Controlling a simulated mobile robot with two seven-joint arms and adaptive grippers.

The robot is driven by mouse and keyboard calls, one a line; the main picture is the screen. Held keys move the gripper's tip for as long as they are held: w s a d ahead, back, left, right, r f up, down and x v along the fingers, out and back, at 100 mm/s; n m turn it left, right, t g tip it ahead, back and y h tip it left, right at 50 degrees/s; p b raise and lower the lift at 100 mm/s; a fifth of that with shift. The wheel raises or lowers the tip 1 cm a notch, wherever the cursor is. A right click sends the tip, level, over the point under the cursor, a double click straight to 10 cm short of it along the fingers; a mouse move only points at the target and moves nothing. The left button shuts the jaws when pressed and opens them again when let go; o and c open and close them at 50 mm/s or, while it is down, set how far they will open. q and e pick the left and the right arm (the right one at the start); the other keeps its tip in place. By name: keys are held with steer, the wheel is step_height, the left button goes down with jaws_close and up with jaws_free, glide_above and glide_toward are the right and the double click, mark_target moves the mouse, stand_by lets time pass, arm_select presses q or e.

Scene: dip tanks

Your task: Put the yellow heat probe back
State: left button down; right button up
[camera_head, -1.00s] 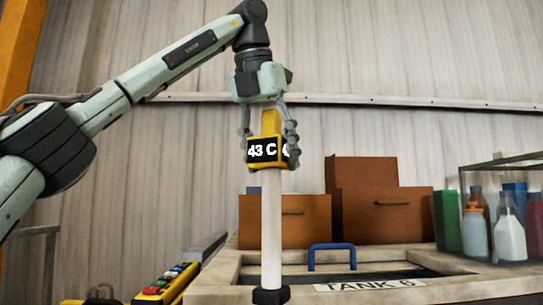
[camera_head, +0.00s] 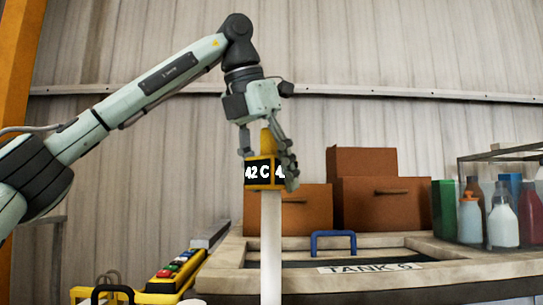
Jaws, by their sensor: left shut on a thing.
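The yellow heat probe has a yellow head (camera_head: 264,173) with a dark display that reads about 42 C, and a long white shaft (camera_head: 271,245) hanging straight down. My left gripper (camera_head: 268,155) is shut on the yellow head from above. The shaft passes in front of the tank labelled TANK 6 (camera_head: 370,267), and its lower end is cut off by the bottom of the picture. My right gripper is not in view.
A blue handle (camera_head: 333,242) stands at the tank's opening. Brown boxes (camera_head: 385,205) and several bottles (camera_head: 502,220) stand behind and to the right. A yellow control box with coloured buttons (camera_head: 178,266) and a yellow frame (camera_head: 100,291) are at lower left.

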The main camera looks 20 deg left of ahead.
mark_target(268, 287)
arm_select(q)
steer(key=s+f+m+h, duration=0.1)
steer(key=f+m, duration=0.2)
steer(key=f, duration=0.2)
steer(key=f+m+g, duration=0.1)
steer(key=f+m, duration=0.1)
steer(key=f, duration=0.4)
steer(key=s+f+m+g+h, duration=0.1)
steer(key=f+m, duration=0.2)
steer(key=f, duration=0.3)
steer(key=shift+s+d+f+m+h, duration=0.1)
steer(key=shift+s+d+m+h, duration=0.2)
steer(key=shift+d, duration=0.05)
steer(key=s+d+f+m+g+y, duration=0.1)
steer(key=s+f+m+g, duration=0.1)
steer(key=f+m, duration=0.6)
steer(key=s+f+m+g+y, duration=0.1)
steer(key=f+m, duration=0.7)
steer(key=f, duration=1.4)
steer(key=s+d+f+m+g+y, duration=0.1)
steer(key=f+m, duration=0.6)
steer(key=f, duration=0.8)
steer(key=s+g+y, duration=0.1)
steer(key=s+g, duration=0.1)
steer(key=s, duration=0.1)
steer(key=shift+d+m+g, duration=0.3)
steer(key=shift+m+g, duration=0.1)
steer(key=shift+r, duration=0.1)
